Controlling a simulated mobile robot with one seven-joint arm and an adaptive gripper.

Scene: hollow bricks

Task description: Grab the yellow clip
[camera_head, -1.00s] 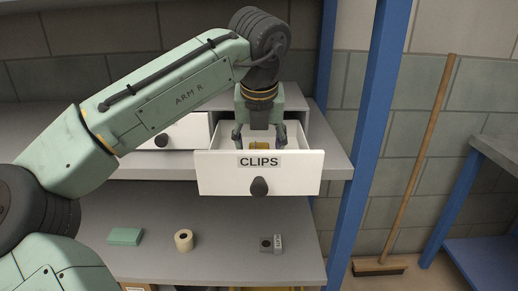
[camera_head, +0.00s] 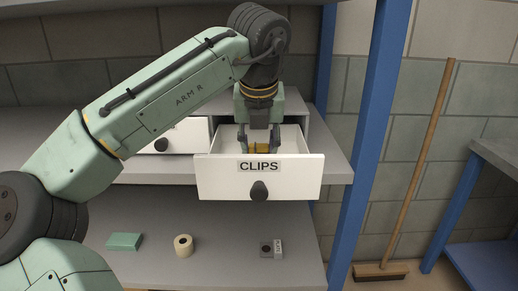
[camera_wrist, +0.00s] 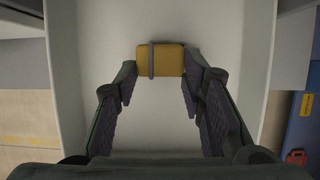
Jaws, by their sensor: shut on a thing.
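The yellow clip (camera_head: 259,148) is in the open white drawer labelled CLIPS (camera_head: 222,181); the front panel hides its lower part. In the wrist view the clip (camera_wrist: 173,62) is a yellow block with a grey band across it. My gripper (camera_head: 259,148) reaches down into the drawer from above. In the wrist view its fingertips (camera_wrist: 160,75) are at the clip's left and right sides, shut on it. The drawer floor (camera_wrist: 100,25) shows around the clip, and I cannot tell whether the clip still touches it.
A closed drawer (camera_head: 185,137) is to the left in the same cabinet. The shelf below holds a green box (camera_head: 125,241), a tape roll (camera_head: 183,245) and a small grey item with a white label (camera_head: 271,248). A blue post (camera_head: 367,150) and a broom (camera_head: 405,180) stand to the right.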

